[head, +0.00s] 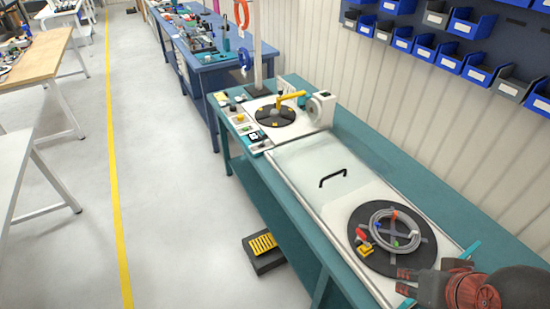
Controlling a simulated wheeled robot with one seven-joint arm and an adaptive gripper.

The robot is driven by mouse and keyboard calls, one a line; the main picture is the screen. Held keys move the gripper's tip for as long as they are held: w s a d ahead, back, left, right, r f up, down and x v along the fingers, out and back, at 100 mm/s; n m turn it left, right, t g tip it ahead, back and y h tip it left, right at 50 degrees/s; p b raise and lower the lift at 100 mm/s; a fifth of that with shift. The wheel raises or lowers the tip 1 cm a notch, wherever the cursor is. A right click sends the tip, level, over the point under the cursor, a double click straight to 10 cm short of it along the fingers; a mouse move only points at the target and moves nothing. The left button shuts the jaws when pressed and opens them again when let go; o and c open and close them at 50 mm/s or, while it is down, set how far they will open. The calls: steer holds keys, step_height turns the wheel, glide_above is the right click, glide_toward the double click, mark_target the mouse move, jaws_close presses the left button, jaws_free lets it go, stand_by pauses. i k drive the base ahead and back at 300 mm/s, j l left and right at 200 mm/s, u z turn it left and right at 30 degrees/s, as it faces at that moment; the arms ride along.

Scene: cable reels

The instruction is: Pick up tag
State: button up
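My gripper (404,283) is at the lower right, just in front of the near end of the teal bench. Its fingertips look apart, with nothing seen between them. A grey cable coil (384,214) lies on a black round turntable (359,262), up and left of the gripper. A small yellow piece (365,249) with a red part sits at the coil's left side. Small blue, green and red-orange pieces also show on or inside the coil. No piece can be surely told as the tag at this size. The gripper touches none of these.
A clear cover with a black handle (333,177) spans the middle of the teal bench (258,184). Beyond it is a second turntable (276,115) with a yellow arm. Blue bins (470,22) hang on the right wall. A black-and-yellow pedal (263,250) lies on the floor.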

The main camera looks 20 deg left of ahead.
mark_target(222, 103)
steer(key=u, duration=0.4)
steer(key=j+z, duration=0.15)
steer(key=z, duration=3.3)
steer(key=u, duration=0.45)
steer(key=k+j+u, duration=0.1)
steer(key=u, duration=0.85)
steer(key=j+u, duration=0.15)
steer(key=u, duration=0.3)
steer(key=j+u, duration=0.1)
steer(key=u, duration=0.35)
steer(key=j+u, duration=0.4)
steer(key=j, duration=0.15)
steer(key=i+j+u, duration=0.1)
steer(key=j+u, duration=0.25)
steer(key=j, duration=0.2)
steer(key=i+j+u, duration=0.15)
steer(key=j+u, duration=0.25)
steer(key=i+j, duration=0.1)
steer(key=j, duration=0.2)
steer(key=i+j, duration=0.1)
steer(key=j, duration=0.2)
steer(key=i+j, duration=0.1)
steer(key=j, duration=0.2)
